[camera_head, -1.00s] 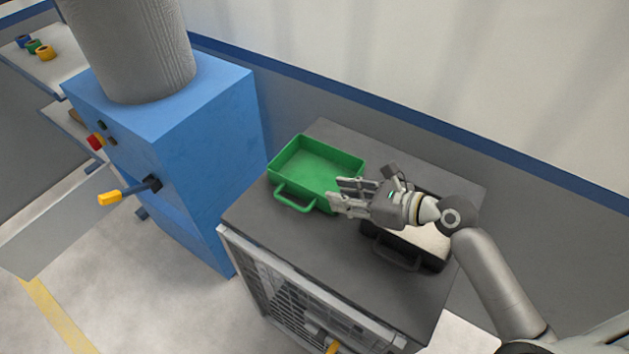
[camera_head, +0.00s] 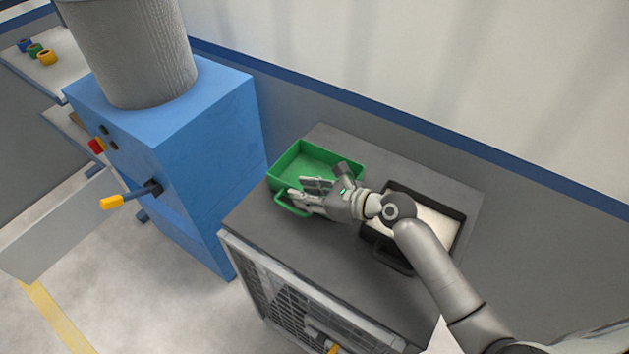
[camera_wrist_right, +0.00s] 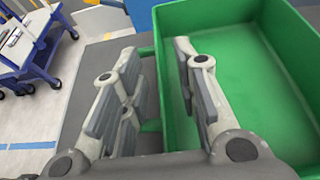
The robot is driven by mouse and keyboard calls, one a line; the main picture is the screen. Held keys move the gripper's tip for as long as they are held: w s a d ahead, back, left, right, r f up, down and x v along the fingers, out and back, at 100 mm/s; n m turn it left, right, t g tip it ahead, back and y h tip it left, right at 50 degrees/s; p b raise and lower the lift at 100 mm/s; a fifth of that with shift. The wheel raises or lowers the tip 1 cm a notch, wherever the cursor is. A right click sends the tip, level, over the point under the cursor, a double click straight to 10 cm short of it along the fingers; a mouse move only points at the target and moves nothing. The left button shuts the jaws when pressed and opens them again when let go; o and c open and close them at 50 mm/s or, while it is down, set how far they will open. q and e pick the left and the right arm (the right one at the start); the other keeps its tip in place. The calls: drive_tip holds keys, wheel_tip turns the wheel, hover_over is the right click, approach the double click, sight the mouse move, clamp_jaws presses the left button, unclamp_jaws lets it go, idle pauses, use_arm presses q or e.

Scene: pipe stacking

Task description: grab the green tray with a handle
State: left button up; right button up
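The green tray (camera_head: 316,160) lies on the grey top of a cabinet, with its handle (camera_head: 286,205) on the near side. In the wrist view the green tray (camera_wrist_right: 245,75) fills the right side. My right gripper (camera_head: 302,194) is at the near side of the tray, by the handle. In the wrist view the right gripper (camera_wrist_right: 155,58) is open, with one finger over the tray's near wall and the other outside it. Part of the handle (camera_wrist_right: 150,126) shows between the fingers. My left gripper is not in view.
A black tray (camera_head: 455,213) with a pale inside stands to the right on the same cabinet (camera_head: 290,245), partly behind my right arm. A blue machine (camera_head: 215,130) with a yellow-tipped lever (camera_head: 112,202) stands to the left. A wall runs behind the cabinet.

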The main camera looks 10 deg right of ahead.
drive_tip(key=shift+s, duration=0.1)
drive_tip(key=shift+c, duration=0.3)
clamp_jaws()
drive_tip(key=shift+r, duration=0.1)
